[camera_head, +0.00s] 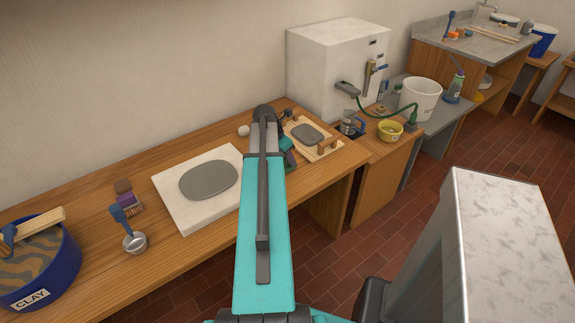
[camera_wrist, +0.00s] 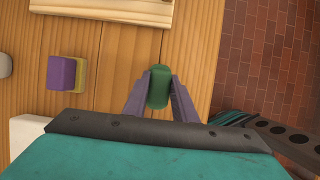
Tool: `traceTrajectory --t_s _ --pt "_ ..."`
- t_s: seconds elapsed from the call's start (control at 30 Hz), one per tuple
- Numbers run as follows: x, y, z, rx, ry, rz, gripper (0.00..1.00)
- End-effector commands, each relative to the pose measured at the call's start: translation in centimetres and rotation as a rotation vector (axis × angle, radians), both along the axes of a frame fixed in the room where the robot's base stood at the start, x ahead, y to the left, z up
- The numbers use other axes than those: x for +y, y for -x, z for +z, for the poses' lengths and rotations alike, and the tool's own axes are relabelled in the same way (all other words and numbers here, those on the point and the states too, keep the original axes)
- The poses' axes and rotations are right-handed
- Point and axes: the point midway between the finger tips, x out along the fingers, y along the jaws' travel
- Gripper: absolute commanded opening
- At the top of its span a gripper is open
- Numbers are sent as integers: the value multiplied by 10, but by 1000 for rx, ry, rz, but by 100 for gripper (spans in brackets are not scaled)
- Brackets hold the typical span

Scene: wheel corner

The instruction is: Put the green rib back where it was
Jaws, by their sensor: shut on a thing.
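The green rib (camera_wrist: 159,87) is between the fingertips of my gripper (camera_wrist: 159,80) in the wrist view. The fingers are shut on it, one on each side. It is over the wooden worktop (camera_wrist: 110,65), near its right edge; I cannot tell whether it touches the wood. A purple and yellow block (camera_wrist: 66,73) lies to its left. In the head view my own arm hides most of the gripper, and I cannot make out the rib clearly there.
A wooden tray with a grey slab (camera_head: 307,134) lies on the worktop beyond my gripper. A white board (camera_head: 168,184) with a grey disc (camera_head: 208,180) is to the left. Farther left are a metal scoop (camera_head: 134,242) and a blue clay tub (camera_head: 55,273). Bare wood surrounds the rib.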

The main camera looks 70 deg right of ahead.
Motion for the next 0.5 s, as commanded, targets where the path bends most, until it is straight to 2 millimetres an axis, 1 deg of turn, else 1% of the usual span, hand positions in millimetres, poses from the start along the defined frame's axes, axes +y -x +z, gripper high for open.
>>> traceTrajectory --t_s 0.3,0.5 --pt "0 0 -25 2 -1 0 7" --pt "0 0 -33 0 0 0 7"
